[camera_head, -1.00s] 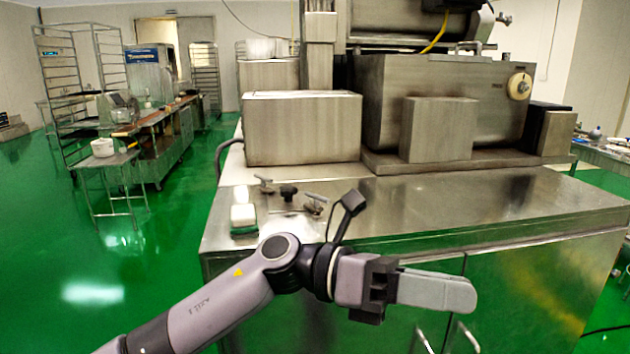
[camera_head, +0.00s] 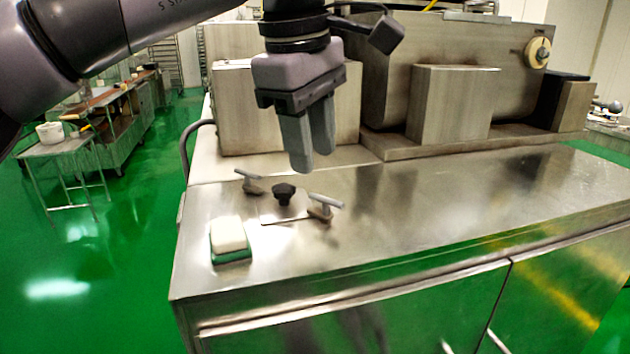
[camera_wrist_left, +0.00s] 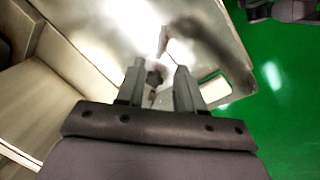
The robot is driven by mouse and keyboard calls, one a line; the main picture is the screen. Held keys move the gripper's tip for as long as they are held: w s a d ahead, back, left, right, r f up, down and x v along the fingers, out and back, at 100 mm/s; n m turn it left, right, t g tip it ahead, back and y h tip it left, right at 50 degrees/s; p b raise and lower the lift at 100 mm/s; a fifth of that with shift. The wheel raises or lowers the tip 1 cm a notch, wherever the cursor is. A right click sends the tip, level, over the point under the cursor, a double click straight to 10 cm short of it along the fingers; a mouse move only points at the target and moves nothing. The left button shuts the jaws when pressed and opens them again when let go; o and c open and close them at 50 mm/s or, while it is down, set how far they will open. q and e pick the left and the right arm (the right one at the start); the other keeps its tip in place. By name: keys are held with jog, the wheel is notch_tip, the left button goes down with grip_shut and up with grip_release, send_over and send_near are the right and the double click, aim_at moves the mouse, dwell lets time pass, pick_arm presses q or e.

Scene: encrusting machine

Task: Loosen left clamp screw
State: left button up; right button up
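Two small metal T-handled clamp screws stand on the steel table top (camera_head: 430,210): the left one (camera_head: 250,182) farther back, the right one (camera_head: 322,207) nearer the front. A black knob (camera_head: 284,193) stands between them. My left gripper (camera_head: 312,162) points down above and behind this group, apart from it, its fingers spread and empty. In the left wrist view the black knob (camera_wrist_left: 155,77) shows in the gap between the fingers. One metal handle (camera_wrist_left: 163,42) shows beyond; I cannot tell which.
A white block on a green pad (camera_head: 230,238) lies at the table's left front. A steel box (camera_head: 230,110) and the large machine (camera_head: 400,80) stand behind. The table's right side is clear. A thin rod (camera_head: 288,221) lies by the right clamp screw.

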aim_at(319, 197)
pick_arm(q)
jog(key=shift+w+d+f, duration=0.15)
jog(key=shift+f, duration=1)
jog(key=shift+w+d+f, duration=0.1)
jog(key=shift+w+f, duration=0.1)
jog(key=shift+f, duration=0.9)
jog(key=shift+w+d+f, duration=0.15)
jog(key=shift+f, duration=1)
grip_shut()
